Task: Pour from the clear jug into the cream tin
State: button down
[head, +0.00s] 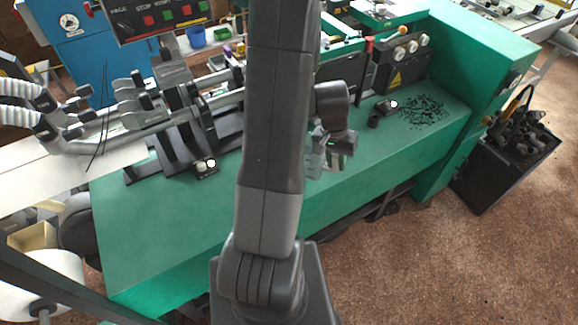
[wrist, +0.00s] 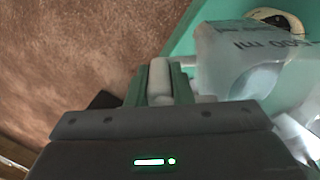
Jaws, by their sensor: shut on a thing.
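My gripper (head: 334,150) is right of my upright arm, above the green bench top. In the wrist view my gripper (wrist: 160,85) is shut on the clear jug (wrist: 238,55), whose translucent wall with ml markings shows at the right. In the head view the jug (head: 315,160) shows only as a small pale patch beside the gripper, partly hidden by my arm. I cannot tell how far it is tilted. A cream-rimmed round thing with a dark middle (wrist: 277,20) lies beyond the jug; I cannot tell whether it is the cream tin. No tin is clear in the head view.
The green bench (head: 160,235) has free room left of my arm. Machine parts with rollers (head: 180,110) stand at its back left. Black scraps (head: 425,112) lie at the right end. A black bin (head: 505,165) stands on the brown floor.

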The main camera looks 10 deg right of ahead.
jog(key=shift+w+a+f+t+y, duration=0.1)
jog(key=shift+w+f+t+y, duration=0.1)
jog(key=shift+f+t+y, duration=0.6)
jog(key=shift+f, duration=0.25)
jog(key=shift+r, duration=0.1)
jog(key=shift+r+p, duration=1.35)
jog(key=shift+r, duration=0.65)
jog(key=shift+f, duration=0.1)
